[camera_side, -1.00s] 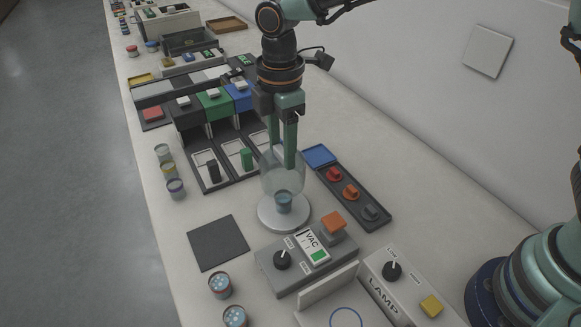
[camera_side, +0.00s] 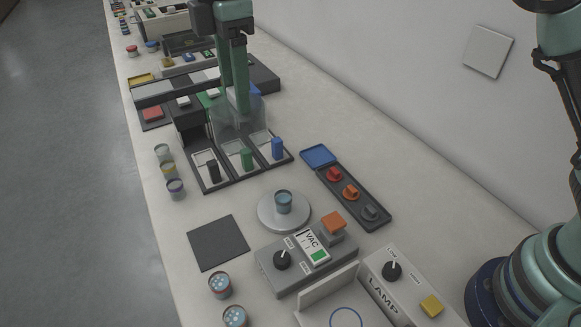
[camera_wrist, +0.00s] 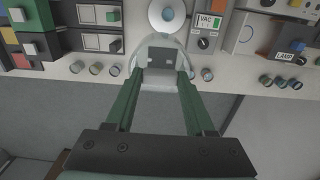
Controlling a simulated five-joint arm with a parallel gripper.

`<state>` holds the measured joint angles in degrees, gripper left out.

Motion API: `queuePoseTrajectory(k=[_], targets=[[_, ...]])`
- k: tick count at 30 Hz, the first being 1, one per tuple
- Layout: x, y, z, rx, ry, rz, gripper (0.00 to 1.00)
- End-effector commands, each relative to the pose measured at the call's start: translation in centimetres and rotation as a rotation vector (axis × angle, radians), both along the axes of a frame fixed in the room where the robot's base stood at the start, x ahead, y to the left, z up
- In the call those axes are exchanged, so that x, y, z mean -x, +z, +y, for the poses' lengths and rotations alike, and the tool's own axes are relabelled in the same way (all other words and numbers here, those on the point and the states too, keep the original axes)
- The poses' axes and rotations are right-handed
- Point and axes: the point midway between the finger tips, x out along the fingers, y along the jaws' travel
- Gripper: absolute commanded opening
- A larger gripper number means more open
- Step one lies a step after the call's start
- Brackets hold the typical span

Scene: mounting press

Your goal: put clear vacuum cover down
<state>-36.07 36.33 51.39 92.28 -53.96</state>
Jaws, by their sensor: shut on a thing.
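My gripper (camera_side: 238,100) is shut on the clear vacuum cover (camera_side: 226,124), a see-through dome. In the side view the cover hangs in front of the coloured bins, raised above the bench. The wrist view shows the cover (camera_wrist: 160,42) between the two green fingers of my gripper (camera_wrist: 160,76). The round white vacuum plate (camera_side: 264,222) stands uncovered on the bench, with a small blue-grey jar (camera_side: 284,201) on it. The dark square mat (camera_side: 218,243) lies bare beside the plate.
The VAC box (camera_side: 300,262) and the LAMP box (camera_side: 405,290) stand near the plate. A dark tray with knobs (camera_side: 350,193) lies to its right. Small jars (camera_side: 175,188) line the bench's left edge. Bins with black, green and blue blocks (camera_side: 245,158) are beyond.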

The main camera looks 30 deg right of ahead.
Motion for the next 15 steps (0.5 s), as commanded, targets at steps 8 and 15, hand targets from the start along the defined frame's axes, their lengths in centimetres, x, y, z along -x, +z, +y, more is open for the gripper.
queuePoseTrajectory(k=[8, 15], targets=[[0.4, -0.8, 5.6, 0.001, 0.003, 0.001, 0.00], [1.3, -1.3, 8.1, 0.000, 0.000, 0.000, 0.00]])
